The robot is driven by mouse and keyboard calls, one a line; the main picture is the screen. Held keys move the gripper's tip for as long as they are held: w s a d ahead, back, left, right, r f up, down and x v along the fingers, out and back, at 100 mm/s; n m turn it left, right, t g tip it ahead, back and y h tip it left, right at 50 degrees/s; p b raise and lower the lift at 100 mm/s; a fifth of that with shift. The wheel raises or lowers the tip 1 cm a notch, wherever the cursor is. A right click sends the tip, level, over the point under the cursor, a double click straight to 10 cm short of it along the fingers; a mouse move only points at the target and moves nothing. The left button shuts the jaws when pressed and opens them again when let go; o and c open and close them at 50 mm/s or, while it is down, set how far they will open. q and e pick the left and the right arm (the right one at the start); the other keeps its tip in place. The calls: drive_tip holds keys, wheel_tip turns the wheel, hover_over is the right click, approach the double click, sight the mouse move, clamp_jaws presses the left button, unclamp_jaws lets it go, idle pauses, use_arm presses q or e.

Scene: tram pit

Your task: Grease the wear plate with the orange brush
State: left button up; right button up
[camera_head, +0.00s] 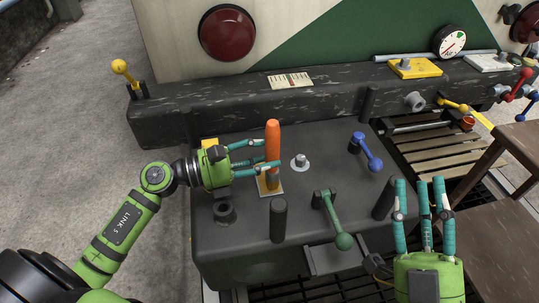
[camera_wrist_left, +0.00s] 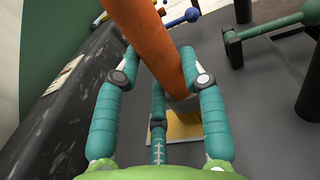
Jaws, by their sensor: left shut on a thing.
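The orange brush (camera_head: 273,143) stands close to upright in the grip of my left gripper (camera_head: 269,155), whose teal fingers close around its handle. The brush also fills the upper middle of the left wrist view (camera_wrist_left: 158,42). A small yellowish wear plate (camera_head: 262,193) lies on the dark block right under the brush; part of it shows in the left wrist view (camera_wrist_left: 190,132). The brush's lower end is over the plate; I cannot tell whether it touches. My right gripper (camera_head: 421,190) is open and empty at the lower right, fingers pointing away.
The dark block (camera_head: 225,248) carries a grey stud (camera_head: 300,162), a blue-knobbed lever (camera_head: 367,150), a green-knobbed lever (camera_head: 331,217) and several black posts around the plate. A dark beam (camera_head: 220,112) runs behind. A brown wooden surface (camera_head: 500,215) is at the right.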

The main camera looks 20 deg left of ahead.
use_arm(q)
drive_tip(key=shift+b+v, duration=0.45)
drive_tip(key=shift+v, duration=0.5)
drive_tip(key=shift+b+v, duration=0.3)
drive_tip(key=shift+v, duration=0.7)
drive_tip(key=shift+w, duration=0.2)
drive_tip(key=shift+x, duration=1.55)
drive_tip(key=shift+w+d+p, duration=0.2)
drive_tip(key=shift+d+p, duration=0.35)
drive_tip(key=shift+x, duration=1.05)
drive_tip(key=shift+s, duration=0.15)
